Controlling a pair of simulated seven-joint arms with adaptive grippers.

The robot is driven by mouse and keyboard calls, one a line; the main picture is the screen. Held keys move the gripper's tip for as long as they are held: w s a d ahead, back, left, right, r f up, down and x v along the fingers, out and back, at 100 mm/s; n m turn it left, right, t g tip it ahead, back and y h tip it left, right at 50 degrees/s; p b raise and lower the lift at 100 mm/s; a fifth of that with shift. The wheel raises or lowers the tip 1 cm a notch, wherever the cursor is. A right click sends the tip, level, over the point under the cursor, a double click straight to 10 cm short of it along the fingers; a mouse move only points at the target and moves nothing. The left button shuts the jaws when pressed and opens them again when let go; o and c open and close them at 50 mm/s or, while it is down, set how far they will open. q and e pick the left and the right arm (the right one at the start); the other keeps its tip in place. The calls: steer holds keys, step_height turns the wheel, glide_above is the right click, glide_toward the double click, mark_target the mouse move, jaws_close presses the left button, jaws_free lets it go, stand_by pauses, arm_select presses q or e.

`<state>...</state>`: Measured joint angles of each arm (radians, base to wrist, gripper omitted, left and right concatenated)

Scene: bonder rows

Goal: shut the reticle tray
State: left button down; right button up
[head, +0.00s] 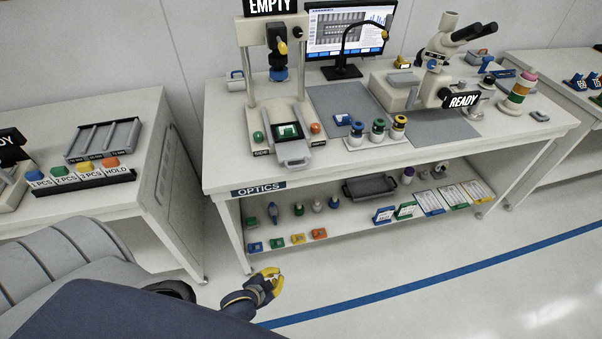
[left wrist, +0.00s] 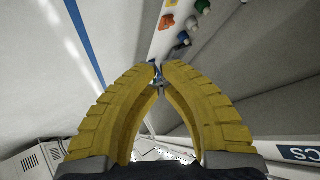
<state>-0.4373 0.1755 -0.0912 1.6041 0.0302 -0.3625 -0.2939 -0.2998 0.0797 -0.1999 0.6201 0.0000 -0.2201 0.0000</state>
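The reticle tray (head: 293,152) is a light grey drawer with a front handle. In the head view it sticks out from the base of the white stand on the optics bench, with a green and white piece (head: 287,131) lying further in. My left gripper (head: 272,279) has yellow fingers and hangs low in front of the bench, well below and apart from the tray. The tray is not seen in the left wrist view. My right gripper is not in view.
A green button (head: 258,136) and an orange button (head: 315,128) flank the tray. The optics bench (head: 222,170) has a lower shelf with small bottles and coloured blocks. A microscope (head: 440,60) stands at right. Open floor lies in front, crossed by a blue line (head: 430,285).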

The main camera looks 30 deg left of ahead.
mark_target(299, 141)
arm_select(q)
steer(key=w+d+r+m+t, duration=0.1)
steer(key=w+r+m+t, duration=0.15)
steer(key=r, duration=1.05)
steer(key=w+r+m+t, duration=0.2)
steer(key=r+m, duration=0.1)
steer(key=r, duration=1)
steer(key=w+d+r+m+t, duration=0.1)
steer(key=w+r+m+t, duration=0.15)
steer(key=r, duration=0.95)
steer(key=shift+m, duration=0.7)
steer(key=shift+w+a+f, duration=0.4)
steer(key=shift+w, duration=1.75)
steer(key=shift+w+a+f, duration=0.35)
steer(key=shift+w+f, duration=0.1)
steer(key=shift+w, duration=1.7)
steer(key=shift+w+a+f, duration=0.4)
steer(key=shift+w, duration=1.75)
steer(key=w+a, duration=0.7)
steer(key=w, duration=0.2)
steer(key=shift+a, duration=0.4)
